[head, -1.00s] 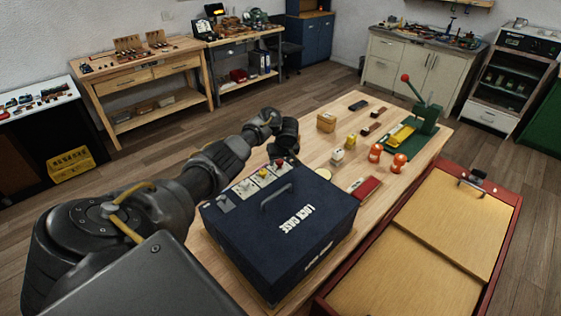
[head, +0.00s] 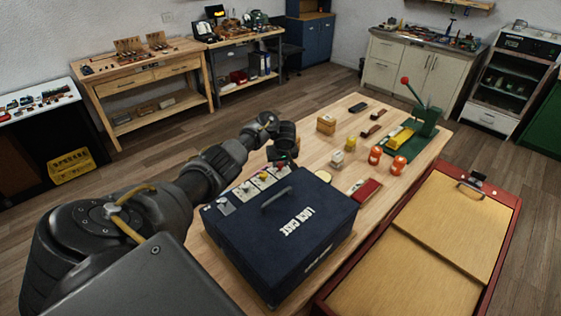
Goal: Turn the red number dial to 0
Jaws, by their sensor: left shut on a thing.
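The dark blue lock case (head: 300,225) stands on the wooden bench, with a handle and white lettering on its lid. A row of dials on pale plates runs along its back left edge. The red number dial (head: 281,164) is at the far right end of the row, partly hidden under my left gripper. A yellow dial (head: 263,175) is beside it, with further dials to the left. My left gripper (head: 282,157) reaches down from above and is shut on the red dial. The dial's number is too small to read. My right gripper is not in view.
Small boxes (head: 326,124), two orange-red objects (head: 398,165), a red block (head: 366,189) and a green press with a red-knobbed lever (head: 424,118) stand on the bench to the right. A red-framed wooden board (head: 465,225) lies at the lower right.

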